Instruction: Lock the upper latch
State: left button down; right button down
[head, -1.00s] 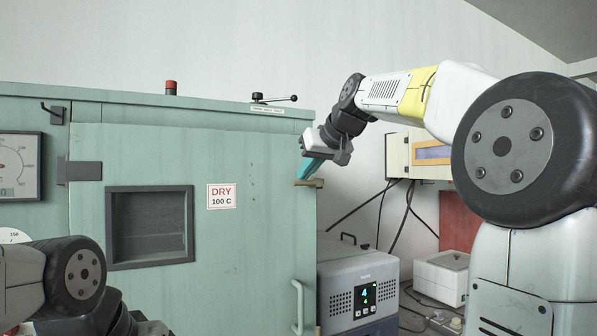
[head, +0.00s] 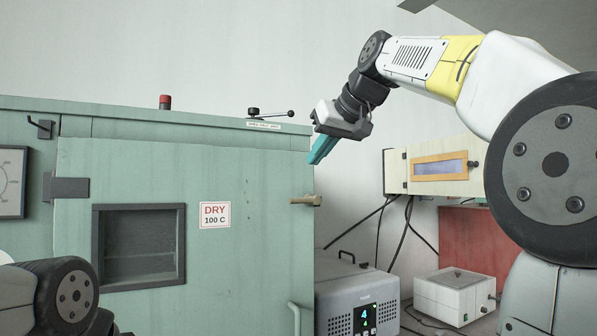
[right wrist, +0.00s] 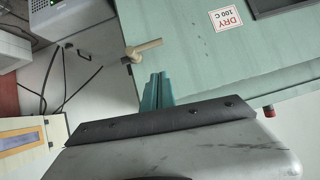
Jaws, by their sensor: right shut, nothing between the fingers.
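The upper latch (head: 304,200) is a tan handle near the right edge of the green cabinet door (head: 250,250). It lies level, its free end pointing left over the door and its dark pivot at the right. It also shows in the right wrist view (right wrist: 145,48), just beyond the fingertips. My right gripper (head: 318,158) has teal fingers, shut and empty, pointing down and left above the latch, apart from it. The fingers also show in the right wrist view (right wrist: 156,90). My left gripper is out of view; only part of that arm shows at lower left.
A white door handle (head: 294,316) is lower on the door. A black lever (head: 270,113) and a red cap (head: 165,102) stand on the cabinet top. A grey device (head: 345,300) stands right of the cabinet, with a wall box (head: 435,168) and hanging cables behind.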

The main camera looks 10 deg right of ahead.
jog(key=v, duration=0.3)
jog(key=shift+s+r, duration=0.15)
jog(key=shift+s, duration=0.1)
jog(key=s+f+m+g, duration=0.1)
jog(key=s+f, duration=0.5)
jog(key=f, duration=0.7)
jog(key=s+f+m+g+h, duration=0.1)
jog(key=s+f, duration=0.5)
jog(key=f, duration=0.7)
jog(key=s+f+g+h, duration=0.1)
jog(key=s+f, duration=0.5)
jog(key=f, duration=0.8)
jog(key=shift+a+m+g, duration=0.2)
jog(key=shift+m+g, duration=0.2)
jog(key=shift+g, duration=0.2)
jog(key=shift+w+r, duration=0.15)
